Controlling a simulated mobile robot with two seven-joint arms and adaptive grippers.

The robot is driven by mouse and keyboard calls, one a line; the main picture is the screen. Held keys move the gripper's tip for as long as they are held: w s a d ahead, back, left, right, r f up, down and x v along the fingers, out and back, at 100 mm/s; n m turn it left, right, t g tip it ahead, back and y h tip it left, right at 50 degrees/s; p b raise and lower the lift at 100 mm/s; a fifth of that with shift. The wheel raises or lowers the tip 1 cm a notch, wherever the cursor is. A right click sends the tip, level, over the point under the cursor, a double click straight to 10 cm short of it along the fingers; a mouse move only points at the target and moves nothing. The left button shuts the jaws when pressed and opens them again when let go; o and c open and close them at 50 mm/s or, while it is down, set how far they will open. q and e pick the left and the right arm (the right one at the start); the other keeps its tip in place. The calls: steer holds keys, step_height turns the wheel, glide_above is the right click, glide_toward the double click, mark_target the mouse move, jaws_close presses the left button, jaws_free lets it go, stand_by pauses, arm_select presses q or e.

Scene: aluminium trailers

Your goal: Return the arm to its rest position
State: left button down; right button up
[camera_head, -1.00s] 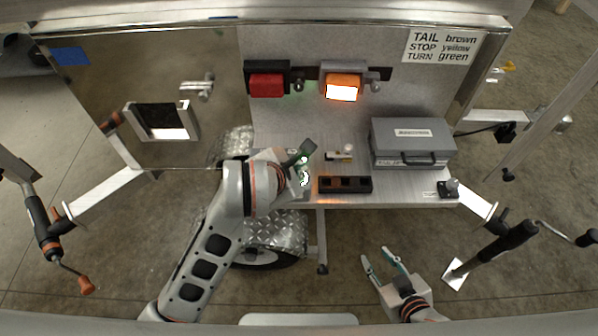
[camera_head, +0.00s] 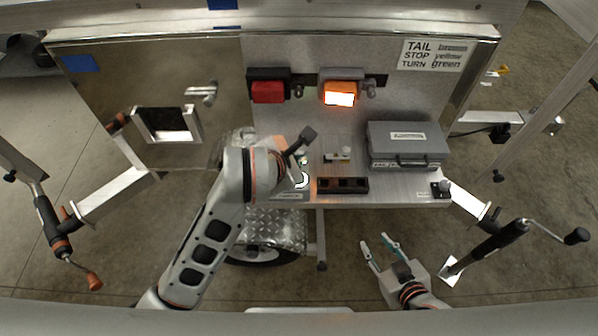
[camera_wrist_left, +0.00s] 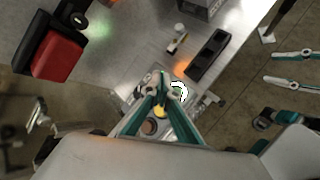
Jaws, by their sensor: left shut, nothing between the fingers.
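My left arm reaches in from the left in the head view, over the left end of the aluminium shelf. Its gripper is mostly hidden behind its wrist there. In the left wrist view the left gripper (camera_wrist_left: 165,92) has its teal fingers together at the tips, with nothing held. Below the fingers is a small panel with a yellow spot and a dark round part; whether the fingertips touch it I cannot tell. My right gripper (camera_head: 375,242) is open and empty, in front of the shelf and clear of it.
The shelf (camera_head: 408,190) carries a grey case (camera_head: 405,157), a black three-slot block (camera_head: 343,186) and a small latch-like part (camera_head: 337,157). Above are a red lamp (camera_head: 268,91) and a lit amber lamp (camera_head: 339,95). A black-handled crank (camera_head: 500,240) stands at right.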

arm_select(q)
steer(key=shift+r+p, duration=0.4)
steer(key=shift+r, duration=0.25)
arm_select(e)
steer(key=shift+w+r, duration=0.2)
steer(key=shift+r, duration=0.7)
steer(key=shift+f, duration=0.15)
